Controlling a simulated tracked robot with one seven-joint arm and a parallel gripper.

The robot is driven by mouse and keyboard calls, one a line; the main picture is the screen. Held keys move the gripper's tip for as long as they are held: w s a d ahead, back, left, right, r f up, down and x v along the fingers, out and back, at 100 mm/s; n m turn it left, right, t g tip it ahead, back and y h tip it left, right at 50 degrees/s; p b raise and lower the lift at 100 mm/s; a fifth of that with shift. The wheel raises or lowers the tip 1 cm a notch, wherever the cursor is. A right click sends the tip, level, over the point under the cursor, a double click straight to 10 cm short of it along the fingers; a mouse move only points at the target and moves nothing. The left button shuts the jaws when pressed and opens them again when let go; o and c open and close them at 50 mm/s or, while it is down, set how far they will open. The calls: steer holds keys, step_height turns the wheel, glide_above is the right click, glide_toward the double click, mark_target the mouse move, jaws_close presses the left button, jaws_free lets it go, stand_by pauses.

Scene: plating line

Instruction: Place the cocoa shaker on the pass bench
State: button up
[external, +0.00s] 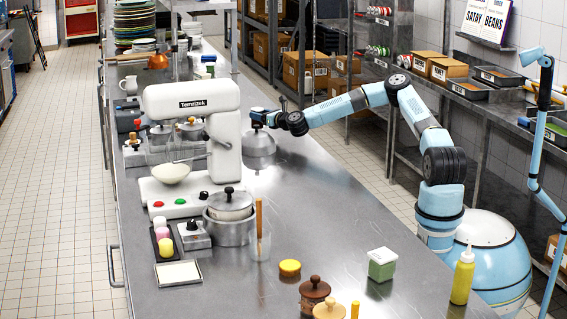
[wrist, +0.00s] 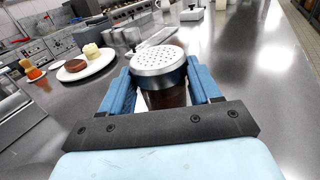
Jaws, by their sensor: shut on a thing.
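The cocoa shaker (wrist: 160,62) has a perforated metal lid and a dark brown body, and it is in the middle of the wrist view. My gripper (wrist: 162,84) is shut on it, with one blue finger on each side of the body. The shaker looks upright; its base is hidden by the gripper. In the external view my gripper (external: 264,118) is over the long steel bench (external: 330,220), just right of the white mixer, and the shaker is too small there to make out. I cannot tell whether the shaker touches the bench.
The white mixer (external: 195,105) stands close to my gripper, with a metal dome (external: 259,146) near it. A white plate (wrist: 100,64) holds a brown and a cream piece. A pot (external: 231,232) and jars (external: 314,290) stand nearer. The bench's right middle is clear.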

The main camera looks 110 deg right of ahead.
steer(key=shift+f, duration=1.05)
steer(key=o, duration=1.2)
steer(key=shift+s+a, duration=0.1)
steer(key=v, duration=1.2)
